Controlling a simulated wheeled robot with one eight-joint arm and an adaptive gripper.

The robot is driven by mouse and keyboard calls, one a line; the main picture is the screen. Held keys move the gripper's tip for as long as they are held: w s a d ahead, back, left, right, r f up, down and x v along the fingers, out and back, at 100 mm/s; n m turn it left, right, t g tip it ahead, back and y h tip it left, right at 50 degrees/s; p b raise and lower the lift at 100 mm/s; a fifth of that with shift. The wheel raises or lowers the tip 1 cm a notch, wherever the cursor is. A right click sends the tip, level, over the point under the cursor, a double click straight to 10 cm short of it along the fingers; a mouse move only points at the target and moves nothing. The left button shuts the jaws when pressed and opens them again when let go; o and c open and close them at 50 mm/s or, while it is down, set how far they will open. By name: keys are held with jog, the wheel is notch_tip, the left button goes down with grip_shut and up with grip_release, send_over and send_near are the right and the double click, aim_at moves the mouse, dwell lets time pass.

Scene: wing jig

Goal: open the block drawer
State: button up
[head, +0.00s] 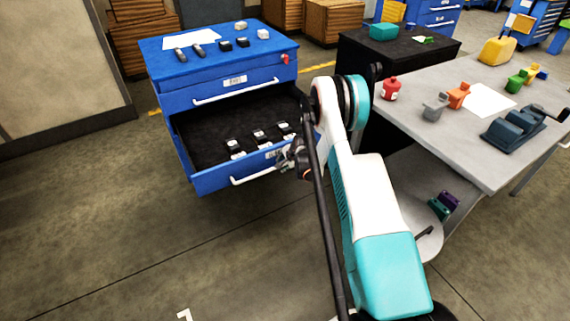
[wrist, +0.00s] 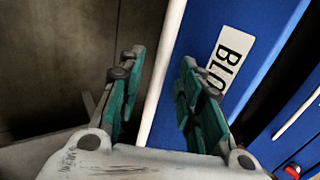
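The block drawer (head: 213,182) is the lower drawer of the blue cabinet, and it stands pulled out with its dark inside and several small black-and-white blocks showing in the head view. Its white bar handle (head: 250,178) runs along the front. In the wrist view the drawer front shows a label (wrist: 229,60) starting "BLO", and the handle (wrist: 172,35) passes between my fingers. My gripper (wrist: 162,62) is open, with a teal-padded finger on each side of the handle. In the head view my gripper (head: 289,158) is at the right part of the drawer front, partly hidden by my arm.
The cabinet's upper drawer (head: 222,95) is shut, with small parts and paper on the cabinet top (head: 190,58). The floor (head: 130,235) left and in front of the drawer is clear.

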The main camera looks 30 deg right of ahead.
jog(key=v, duration=1.2)
jog(key=shift+r, duration=0.1)
dwell(0.4)
